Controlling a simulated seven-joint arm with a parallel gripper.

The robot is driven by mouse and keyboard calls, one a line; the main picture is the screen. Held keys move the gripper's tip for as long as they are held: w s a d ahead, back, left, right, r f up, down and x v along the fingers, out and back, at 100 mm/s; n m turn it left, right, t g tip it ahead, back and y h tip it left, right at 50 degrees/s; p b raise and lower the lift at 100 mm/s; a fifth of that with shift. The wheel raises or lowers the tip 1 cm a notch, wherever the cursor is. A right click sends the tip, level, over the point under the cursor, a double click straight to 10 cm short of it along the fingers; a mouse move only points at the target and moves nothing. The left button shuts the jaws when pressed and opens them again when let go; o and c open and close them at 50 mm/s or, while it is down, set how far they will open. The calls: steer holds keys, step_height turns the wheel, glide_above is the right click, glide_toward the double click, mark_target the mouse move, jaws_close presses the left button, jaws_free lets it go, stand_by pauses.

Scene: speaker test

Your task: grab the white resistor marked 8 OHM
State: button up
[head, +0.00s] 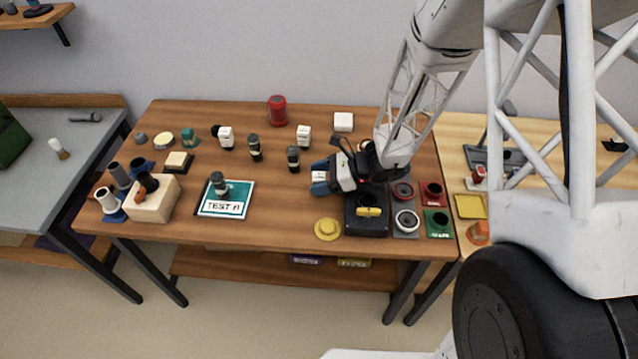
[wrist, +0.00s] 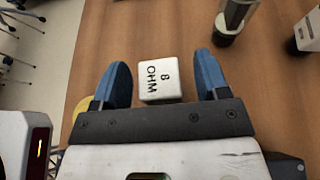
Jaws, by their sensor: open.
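The white resistor (wrist: 160,78) is a small block with "8 OHM" in black on its top face, lying on the wooden table. In the wrist view it sits between the two blue fingers of my gripper (wrist: 161,68), with a gap on each side. My gripper is open. In the head view my gripper (head: 321,177) is right of the table's middle, and the white resistor (head: 319,175) shows between its blue fingers. My gripper's body hides some of the table behind it.
A black box (head: 367,222) and a yellow disc (head: 328,229) are close in front of my gripper. Dark cylinders (head: 293,158) and white blocks (head: 304,133) stand behind it. Speaker parts (head: 405,221) sit at right. The TEST A card (head: 225,208) is at left, with bare wood between.

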mark_target(319, 176)
steer(key=c, duration=1)
steer(key=shift+c, duration=0.2)
steer(key=shift+r, duration=0.15)
steer(key=shift+r, duration=4.85)
